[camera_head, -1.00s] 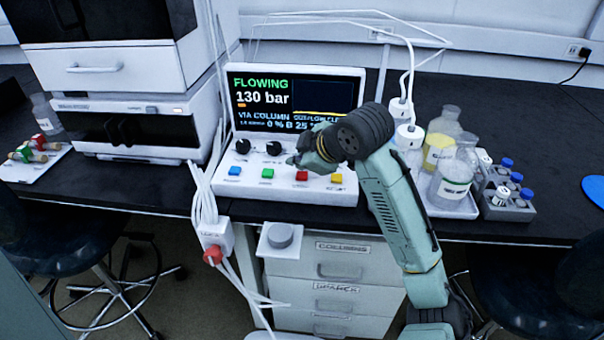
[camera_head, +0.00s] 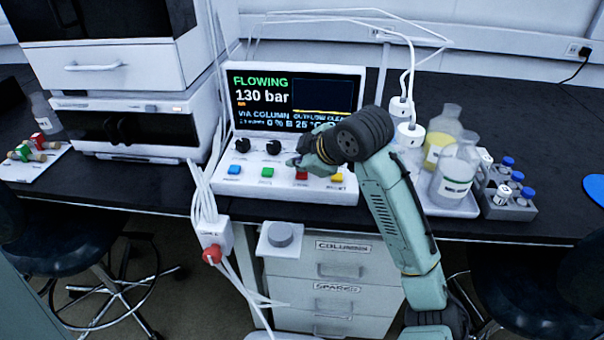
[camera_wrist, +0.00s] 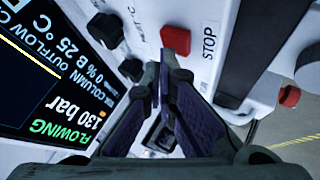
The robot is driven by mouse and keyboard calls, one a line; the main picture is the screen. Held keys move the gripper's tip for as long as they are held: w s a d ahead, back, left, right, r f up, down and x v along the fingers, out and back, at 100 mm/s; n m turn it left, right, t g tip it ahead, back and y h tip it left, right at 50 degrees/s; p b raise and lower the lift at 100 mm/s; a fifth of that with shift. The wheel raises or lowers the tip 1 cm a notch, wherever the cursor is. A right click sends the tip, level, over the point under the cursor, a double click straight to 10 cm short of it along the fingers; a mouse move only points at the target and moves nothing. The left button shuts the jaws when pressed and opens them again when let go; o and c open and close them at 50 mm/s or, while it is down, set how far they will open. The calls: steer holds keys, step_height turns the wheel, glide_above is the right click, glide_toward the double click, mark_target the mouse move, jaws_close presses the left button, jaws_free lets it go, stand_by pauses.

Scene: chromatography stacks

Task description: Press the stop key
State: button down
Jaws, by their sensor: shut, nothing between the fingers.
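The red stop key (camera_wrist: 175,40) shows in the wrist view with STOP printed beside it. In the head view the red key (camera_head: 301,176) sits on the front panel of the white control unit (camera_head: 315,190), between a green key (camera_head: 267,173) and a yellow key (camera_head: 336,178). My gripper (camera_head: 293,162) is shut and empty just above and behind the red key in the head view. In the wrist view my fingertips (camera_wrist: 167,68) end close beside the red key; whether they touch it I cannot tell. The screen (camera_head: 293,103) reads FLOWING and 130 bar.
A blue key (camera_head: 234,170) and two black knobs (camera_head: 258,146) are on the same panel. Bottles (camera_head: 453,172) in a tray and a vial rack (camera_head: 509,203) stand to the right. White cables (camera_head: 207,190) and a red knob (camera_head: 211,255) hang at the front left.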

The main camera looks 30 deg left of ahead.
mark_target(300, 175)
steer(key=shift+f+b, duration=0.4)
steer(key=shift+f, duration=0.15)
stand_by(0.6)
steer(key=shift+r, duration=0.15)
steer(key=shift+r+p, duration=0.85)
step_height(300, 175, up, 5)
steer(key=p, duration=0.4)
steer(key=shift+r, duration=0.1)
stand_by(0.8)
